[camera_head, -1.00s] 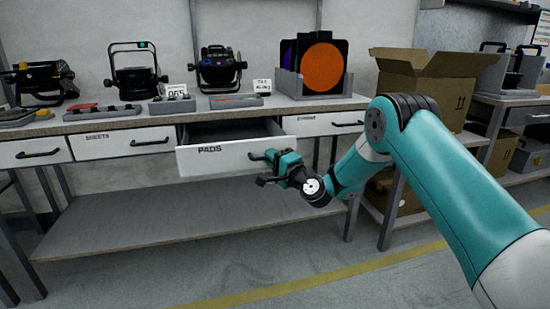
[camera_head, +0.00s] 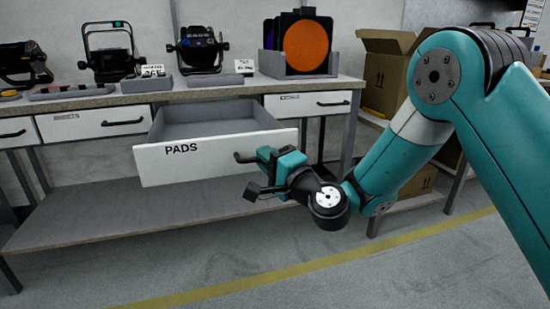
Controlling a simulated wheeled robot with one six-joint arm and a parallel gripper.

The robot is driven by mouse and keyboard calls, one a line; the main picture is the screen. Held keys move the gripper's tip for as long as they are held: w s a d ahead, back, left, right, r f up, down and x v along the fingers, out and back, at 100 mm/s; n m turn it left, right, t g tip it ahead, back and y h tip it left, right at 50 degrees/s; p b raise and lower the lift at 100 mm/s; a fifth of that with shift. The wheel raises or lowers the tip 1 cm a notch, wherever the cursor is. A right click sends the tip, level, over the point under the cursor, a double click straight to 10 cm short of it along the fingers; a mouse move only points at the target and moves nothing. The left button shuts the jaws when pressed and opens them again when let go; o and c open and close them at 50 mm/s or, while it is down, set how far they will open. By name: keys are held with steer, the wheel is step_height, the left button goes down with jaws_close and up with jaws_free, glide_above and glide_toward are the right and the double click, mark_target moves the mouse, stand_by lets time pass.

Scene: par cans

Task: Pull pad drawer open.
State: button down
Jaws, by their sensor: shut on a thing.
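The pads drawer (camera_head: 205,160) has a white front marked PADS and stands well out from the bench. Its grey inside shows from above and looks empty where I can see it. Its dark handle (camera_head: 240,158) is at the right part of the front, partly hidden by my gripper. My gripper (camera_head: 254,168) is shut on the handle, at the right end of the drawer front.
The bench top (camera_head: 120,99) carries several stage lamps, grey trays and an orange round filter (camera_head: 307,46) in a rack. Shut drawers flank the open one. A cardboard box (camera_head: 384,75) stands at the right. The floor in front is clear.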

steer(key=shift+d, duration=0.1)
steer(key=c, duration=1.2)
jaws_free()
steer(key=shift+b+v, duration=8.7)
steer(key=shift+b, duration=0.15)
